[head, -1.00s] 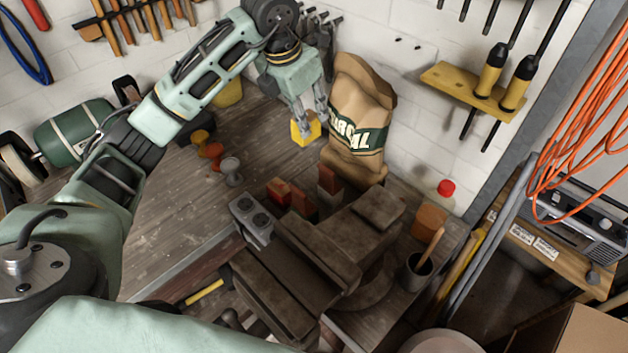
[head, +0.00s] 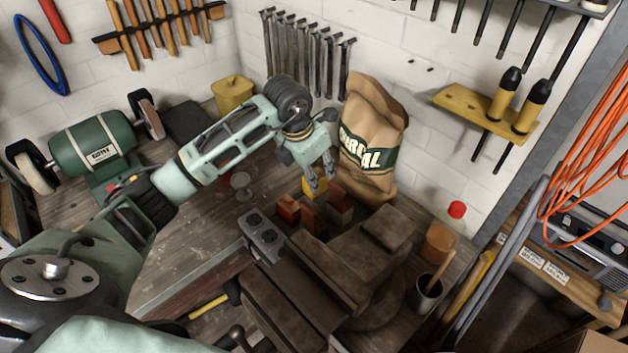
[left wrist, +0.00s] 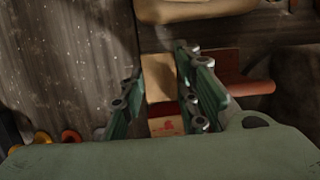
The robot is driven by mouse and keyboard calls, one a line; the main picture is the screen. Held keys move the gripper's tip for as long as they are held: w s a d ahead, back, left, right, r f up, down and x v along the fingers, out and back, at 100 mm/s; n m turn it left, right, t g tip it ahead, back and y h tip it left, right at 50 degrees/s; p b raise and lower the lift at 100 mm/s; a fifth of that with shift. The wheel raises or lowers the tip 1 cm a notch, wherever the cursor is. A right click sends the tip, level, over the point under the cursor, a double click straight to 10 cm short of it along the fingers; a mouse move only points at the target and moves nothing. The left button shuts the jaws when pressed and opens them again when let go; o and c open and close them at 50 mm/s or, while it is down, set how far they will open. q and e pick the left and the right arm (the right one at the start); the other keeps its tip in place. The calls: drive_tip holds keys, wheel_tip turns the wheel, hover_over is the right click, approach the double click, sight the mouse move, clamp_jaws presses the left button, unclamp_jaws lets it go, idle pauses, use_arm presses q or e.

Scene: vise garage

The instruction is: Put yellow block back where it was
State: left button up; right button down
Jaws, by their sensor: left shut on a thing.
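In the head view my left gripper (head: 318,187) points down over the workbench and is shut on the yellow block (head: 313,188), partly hidden by the fingers. The yellow block is close behind a group of red and brown blocks; I cannot tell whether it touches the bench. A red block (head: 288,208) stands at the left of the group, with a brown block (head: 340,209) at its right. In the left wrist view a tan block face (left wrist: 158,77) shows between the fingers, with a red-marked face (left wrist: 166,126) below it. My right gripper is not in view.
A charcoal bag (head: 370,140) stands right behind the gripper. A large vise (head: 345,262) lies in front of the blocks. A grey cup-like thing (head: 241,184) and a socket box (head: 262,236) are to the left. The bench at left (head: 185,235) is largely clear.

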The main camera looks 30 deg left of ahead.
use_arm(q)
wheel_tip(320, 180, down, 3)
drive_tip(key=shift+f+p, duration=0.1)
drive_tip(key=shift+p, duration=0.35)
drive_tip(key=shift+f, duration=0.3)
drive_tip(key=o, duration=1.1)
drive_tip(key=shift+o, duration=0.2)
drive_tip(key=shift+r, duration=0.1)
drive_tip(key=shift+r, duration=0.25)
drive_tip(key=b+v, duration=0.2)
drive_tip(key=v, duration=0.9)
drive_tip(key=shift+s+r, duration=0.2)
drive_tip(key=shift+r, duration=0.15)
drive_tip(key=shift+a, duration=0.1)
